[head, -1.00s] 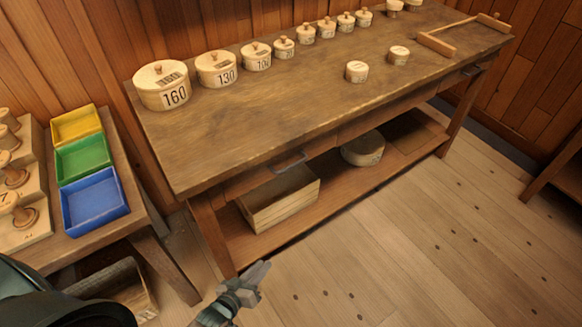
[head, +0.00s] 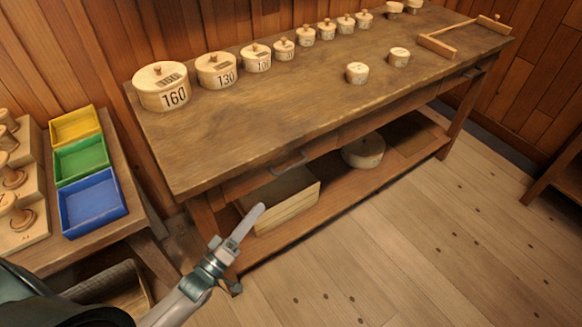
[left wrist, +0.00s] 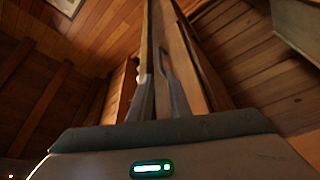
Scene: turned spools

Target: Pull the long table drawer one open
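The long wooden table (head: 250,120) has a drawer front under its near edge, with a dark bar handle (head: 290,163) towards the left. The drawer looks shut, its front in line with the table's frame. My right gripper is out of view.
A wooden box (head: 295,205) and a round lidded tub (head: 363,150) stand on the table's lower shelf. Several turned lidded pots (head: 163,93) line the table top. A side table at left holds yellow, green and blue trays (head: 92,202).

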